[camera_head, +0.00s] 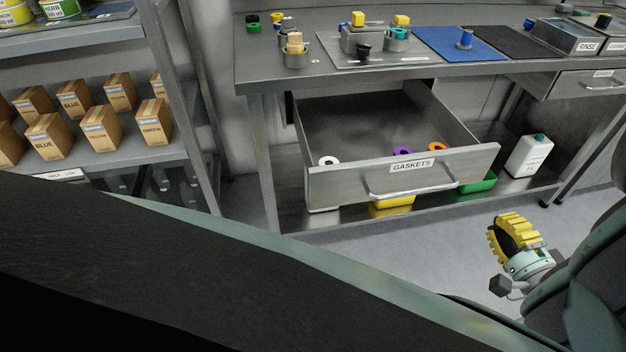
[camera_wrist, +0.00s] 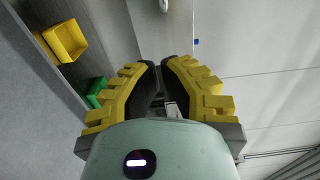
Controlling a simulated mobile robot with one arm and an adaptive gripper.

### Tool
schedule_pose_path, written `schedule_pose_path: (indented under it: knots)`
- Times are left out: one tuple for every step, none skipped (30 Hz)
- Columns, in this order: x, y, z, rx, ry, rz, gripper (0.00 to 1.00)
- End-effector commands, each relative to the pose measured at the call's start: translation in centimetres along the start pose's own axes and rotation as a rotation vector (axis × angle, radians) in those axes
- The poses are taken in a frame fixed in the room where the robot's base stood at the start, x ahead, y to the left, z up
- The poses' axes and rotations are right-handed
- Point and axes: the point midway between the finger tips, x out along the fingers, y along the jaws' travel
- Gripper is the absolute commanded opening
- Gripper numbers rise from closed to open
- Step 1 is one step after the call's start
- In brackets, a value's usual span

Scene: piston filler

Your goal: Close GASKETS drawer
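The GASKETS drawer (camera_head: 330,183) is pulled well out from under the steel bench in the head view. Its front carries a GASKETS label (camera_head: 412,165) and a bar handle (camera_head: 412,190). A white ring (camera_head: 329,160), a purple ring (camera_head: 402,152) and an orange ring (camera_head: 437,147) lie inside near the front. My gripper (camera_head: 497,236), with yellow ribbed fingers, is low over the floor, in front and to the right of the drawer, apart from it. In the wrist view its fingertips (camera_wrist: 160,66) are drawn together with nothing visible held.
A yellow bin (camera_head: 392,203) and a green bin (camera_head: 479,184) sit beneath the drawer, beside a white jug (camera_head: 528,157). The bench top (camera_head: 300,70) holds several parts. A shelf rack (camera_head: 120,158) with boxes stands left. A closed RINSE-side drawer (camera_head: 590,84) is at right.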

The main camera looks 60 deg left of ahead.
Motion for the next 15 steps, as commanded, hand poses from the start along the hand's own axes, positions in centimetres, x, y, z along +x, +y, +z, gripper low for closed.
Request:
schedule_pose_path:
  knots:
    - [1.1, -0.1, 0.3, 0.000, -0.011, -0.002, 0.00]
    - [1.6, -0.1, 0.3, 0.000, -0.010, -0.001, 0.00]
    - [2.4, -0.1, 0.2, 0.000, -0.010, 0.000, 0.00]
    - [3.0, -0.1, 0.3, -0.001, -0.013, 0.001, 0.00]
    - [3.7, -0.1, 0.3, -0.001, -0.014, 0.001, 0.00]
    - [4.5, -0.1, 0.3, -0.001, -0.012, 0.001, 0.00]
    - [5.2, -0.1, 0.2, 0.000, -0.012, 0.001, 0.00]
    - [5.8, -0.1, 0.3, 0.001, -0.013, 0.000, 0.00]
    - [6.7, -0.1, 0.3, 0.001, -0.013, 0.001, 0.00]
    - [7.2, 0.0, 0.3, 0.001, -0.011, 0.002, 0.00]
    - [7.8, 0.0, 0.2, 0.001, -0.010, 0.002, 0.00]
    - [8.6, 0.0, 0.3, 0.002, -0.011, 0.002, 0.00]
    - [9.1, 0.0, 0.4, 0.002, -0.012, 0.002, 0.00]
    - [9.7, 0.0, 0.3, 0.001, -0.011, 0.002, 0.00]
    - [10.3, 0.0, 0.2, 0.000, -0.009, 0.002, 0.00]
